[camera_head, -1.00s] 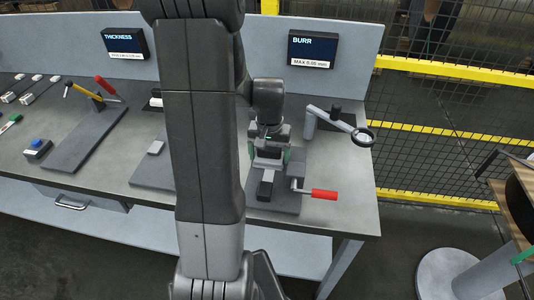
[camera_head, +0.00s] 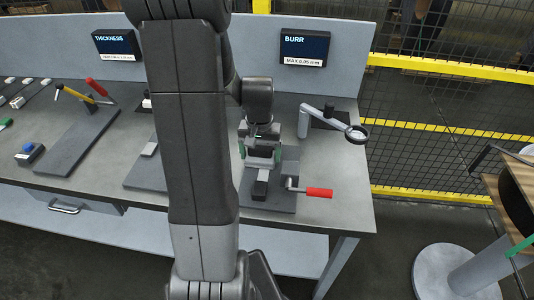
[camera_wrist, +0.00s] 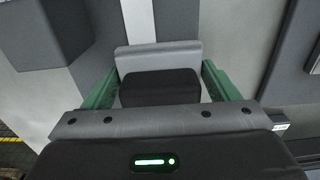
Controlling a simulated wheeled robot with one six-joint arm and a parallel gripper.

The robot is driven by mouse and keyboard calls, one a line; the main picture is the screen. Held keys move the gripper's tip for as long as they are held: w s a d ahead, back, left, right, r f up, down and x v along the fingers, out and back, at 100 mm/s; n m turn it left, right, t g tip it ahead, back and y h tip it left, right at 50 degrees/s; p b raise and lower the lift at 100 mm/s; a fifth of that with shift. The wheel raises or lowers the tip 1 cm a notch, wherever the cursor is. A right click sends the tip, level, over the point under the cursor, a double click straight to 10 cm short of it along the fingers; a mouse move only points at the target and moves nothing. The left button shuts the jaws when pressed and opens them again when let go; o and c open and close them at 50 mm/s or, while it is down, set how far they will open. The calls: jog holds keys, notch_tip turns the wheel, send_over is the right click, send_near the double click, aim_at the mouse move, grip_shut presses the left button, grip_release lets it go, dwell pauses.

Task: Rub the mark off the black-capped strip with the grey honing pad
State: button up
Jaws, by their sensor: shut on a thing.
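My gripper (camera_head: 261,155) is over the dark fixture plate (camera_head: 285,200) at the right end of the bench. In the wrist view its green fingers (camera_wrist: 160,90) are closed on a grey slab with a black block on it, which looks like the honing pad (camera_wrist: 155,56). A pale, narrow band (camera_wrist: 137,18), perhaps the strip, runs out from the slab's far side; its mark and cap cannot be made out. A black block (camera_head: 260,186) sits on the fixture plate just in front of the gripper. Whether the pad touches the strip cannot be told.
A red-handled lever (camera_head: 318,192) sticks out right of the plate. A magnifier (camera_head: 357,134) on a bent arm stands behind it. The BURR display (camera_head: 304,48) is on the back panel. Several strips (camera_head: 33,92) lie far left. My arm hides the middle of the bench.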

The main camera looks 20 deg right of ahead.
aim_at(272, 148)
jog(key=shift+s+d, duration=0.45)
jog(key=shift+d, duration=0.3)
jog(key=shift+s+d, duration=0.45)
jog(key=shift+d, duration=0.25)
jog(key=shift+w+a, duration=0.5)
jog(key=shift+a, duration=0.3)
jog(key=shift+r+p, duration=2.65)
jog(key=shift+r, duration=0.9)
